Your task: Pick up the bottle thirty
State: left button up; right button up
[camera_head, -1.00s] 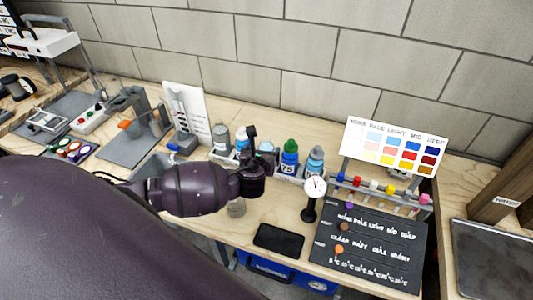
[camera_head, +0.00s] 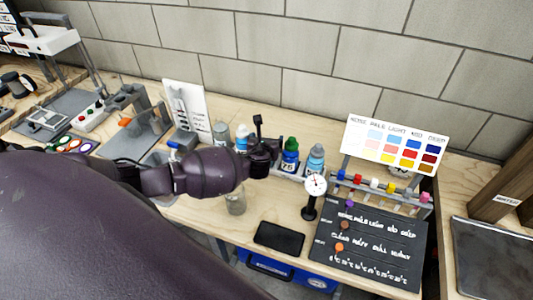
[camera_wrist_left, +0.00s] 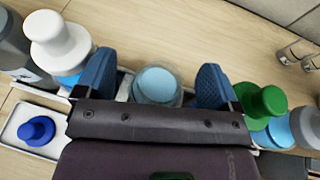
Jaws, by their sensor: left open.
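A row of bottles stands along the back of the bench; I cannot read "thirty" on any of them. A light blue round-topped bottle (camera_wrist_left: 157,86) shows between my left gripper's fingers in the left wrist view, apart from both. My left gripper (camera_head: 259,140) is open over the row, and its blue finger pads show in the wrist view (camera_wrist_left: 158,82). A white-capped bottle (camera_head: 242,137) stands to its left and a green-capped blue bottle (camera_head: 290,156) to its right. A grey-capped blue bottle (camera_head: 315,160) is farther right. My right gripper is not in view.
A grey bottle (camera_head: 221,131) ends the row at left. A small round gauge (camera_head: 315,186) stands in front of the row, left of a black board (camera_head: 370,245). A glass jar (camera_head: 235,203) and a black flat pad (camera_head: 279,236) are near the front edge.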

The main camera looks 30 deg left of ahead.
pick_arm(q)
jog(key=shift+r, duration=0.1)
jog(key=c, duration=1.6)
